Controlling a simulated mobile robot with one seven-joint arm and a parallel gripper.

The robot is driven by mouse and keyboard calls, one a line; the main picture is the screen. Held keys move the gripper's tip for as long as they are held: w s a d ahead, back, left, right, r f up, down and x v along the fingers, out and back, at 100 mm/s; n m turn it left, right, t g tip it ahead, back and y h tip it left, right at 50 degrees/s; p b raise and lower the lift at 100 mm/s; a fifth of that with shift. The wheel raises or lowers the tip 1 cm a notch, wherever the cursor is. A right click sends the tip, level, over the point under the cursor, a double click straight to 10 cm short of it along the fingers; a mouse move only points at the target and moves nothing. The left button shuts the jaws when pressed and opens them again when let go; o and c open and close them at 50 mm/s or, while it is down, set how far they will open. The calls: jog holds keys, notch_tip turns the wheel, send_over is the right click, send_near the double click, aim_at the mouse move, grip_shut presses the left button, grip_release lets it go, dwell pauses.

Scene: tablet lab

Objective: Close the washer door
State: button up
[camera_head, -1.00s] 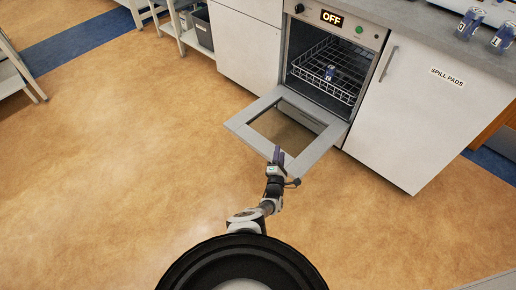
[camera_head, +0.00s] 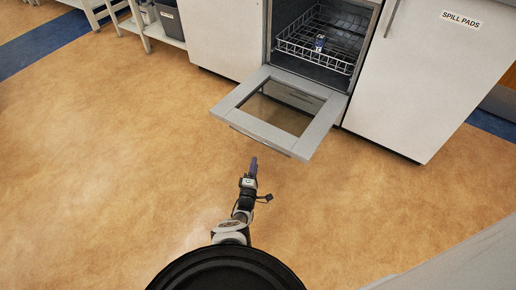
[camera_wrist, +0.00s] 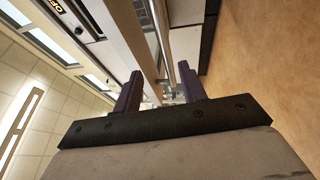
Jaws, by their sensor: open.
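The washer door (camera_head: 316,128) is a grey frame with a glass window, hinged at the bottom and folded down open in front of the washer (camera_head: 270,40). A handle bar (camera_head: 262,138) runs along its outer edge. Inside the washer is a wire rack (camera_head: 300,47) with a small blue-labelled item (camera_head: 320,42) on it. My gripper (camera_head: 253,162) is in front of the door's outer edge, apart from it in the head view. In the wrist view my gripper (camera_wrist: 158,88) is open, with two dark fingers and nothing visible held between them.
White cabinets stand on both sides of the washer; the right one, labelled SPILL PADS (camera_head: 460,18), has a vertical handle (camera_head: 391,18). A shelf unit with a grey bin (camera_head: 171,20) stands at the upper left. The tan floor (camera_head: 110,150) is clear.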

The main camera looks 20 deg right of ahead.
jog(key=b+x, duration=0.2)
jog(key=x, duration=0.2)
jog(key=f+b+x, duration=0.1)
jog(key=b+x, duration=0.2)
jog(key=x, duration=0.1)
jog(key=b+x, duration=0.3)
jog(key=x, duration=0.1)
jog(key=shift+w+d+f, duration=0.15)
jog(key=shift+w, duration=0.15)
jog(key=shift+w+d+r+b, duration=0.25)
jog(key=shift+w+r+b, duration=0.05)
jog(key=shift+w+b, duration=0.2)
grip_shut()
